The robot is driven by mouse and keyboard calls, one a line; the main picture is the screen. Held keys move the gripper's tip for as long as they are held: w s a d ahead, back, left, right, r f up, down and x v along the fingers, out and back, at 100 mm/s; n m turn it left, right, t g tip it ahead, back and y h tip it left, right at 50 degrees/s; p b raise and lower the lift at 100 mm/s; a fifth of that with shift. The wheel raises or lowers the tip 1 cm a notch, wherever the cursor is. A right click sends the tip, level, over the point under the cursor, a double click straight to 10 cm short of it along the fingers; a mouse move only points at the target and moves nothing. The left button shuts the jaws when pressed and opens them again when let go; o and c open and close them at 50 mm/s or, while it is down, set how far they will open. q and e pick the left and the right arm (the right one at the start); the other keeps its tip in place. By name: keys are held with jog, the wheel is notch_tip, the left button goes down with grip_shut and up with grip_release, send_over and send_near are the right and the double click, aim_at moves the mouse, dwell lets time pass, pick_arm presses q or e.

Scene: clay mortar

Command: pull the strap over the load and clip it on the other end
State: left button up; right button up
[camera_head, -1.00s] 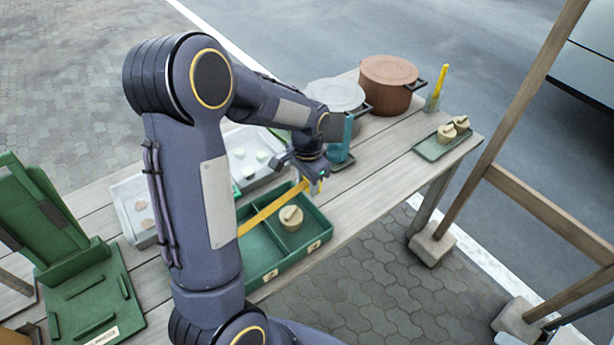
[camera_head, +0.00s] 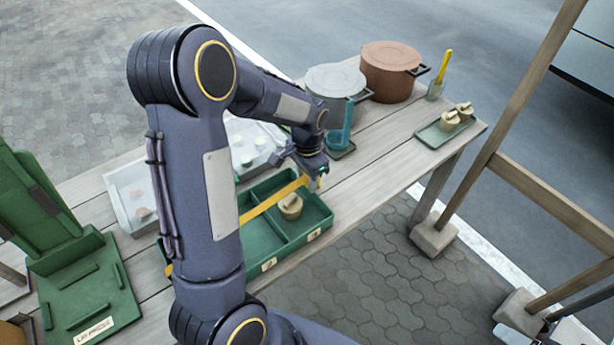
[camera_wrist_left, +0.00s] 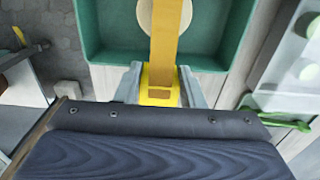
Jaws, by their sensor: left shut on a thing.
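The green divided tray (camera_head: 281,252) stands on the bench with a round tan piece (camera_head: 291,206) in its right compartment. A yellow strap (camera_head: 262,205) runs across the tray, its lower stretch hidden behind my left arm. My left gripper (camera_head: 317,178) is at the tray's right end, shut on the strap's end. In the left wrist view, a yellow end piece (camera_wrist_left: 160,88) sits between the fingers, and the strap (camera_wrist_left: 163,35) passes over the tan piece. A yellow bit (camera_head: 168,270) shows at the tray's left end. My right gripper is out of view.
A teal holder (camera_head: 341,138) stands just behind my left gripper, with a grey pot (camera_head: 335,84) and brown pot (camera_head: 390,70) beyond. A clear-lidded tray (camera_head: 130,190) and green stand (camera_head: 85,285) are left. The bench's right part is partly bare.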

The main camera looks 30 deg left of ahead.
pick_arm(q)
jog(key=shift+f, duration=0.15)
dwell(0.5)
jog(key=shift+f+b, duration=0.55)
jog(key=shift+f, duration=0.15)
dwell(0.3)
jog(key=shift+f+b, duration=0.45)
jog(key=shift+b, duration=0.05)
jog(key=o, duration=1.4)
jog(key=shift+o, duration=0.2)
jog(key=shift+r, duration=0.15)
